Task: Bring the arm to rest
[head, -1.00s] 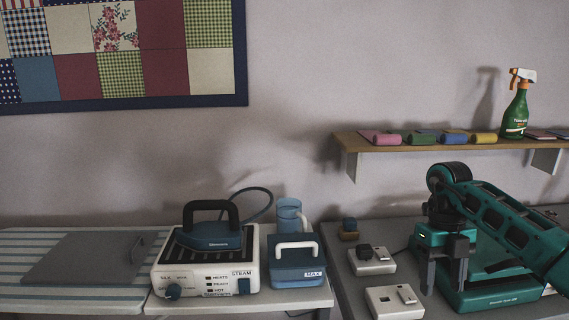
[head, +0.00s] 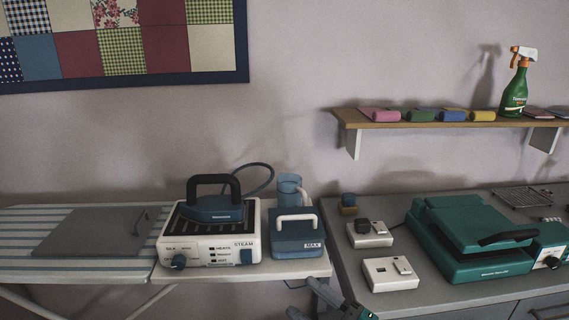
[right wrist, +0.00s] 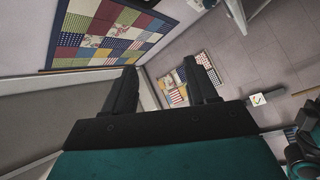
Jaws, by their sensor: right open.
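My right gripper (head: 305,298) shows at the bottom edge of the head view, low in front of the gap between the ironing table and the grey counter. Its dark fingers are apart. In the right wrist view my right gripper (right wrist: 162,75) is open, with nothing between its fingers. It is apart from the items on the tables. Most of the right arm is below the head view. My left gripper is in neither view.
The steam iron (head: 212,208) sits on its white base, beside a blue MAX unit (head: 297,245). The teal press (head: 470,240) and two small white boxes (head: 390,275) stand on the grey counter (head: 450,300). A shelf (head: 430,123) holds rolls and a spray bottle (head: 515,90).

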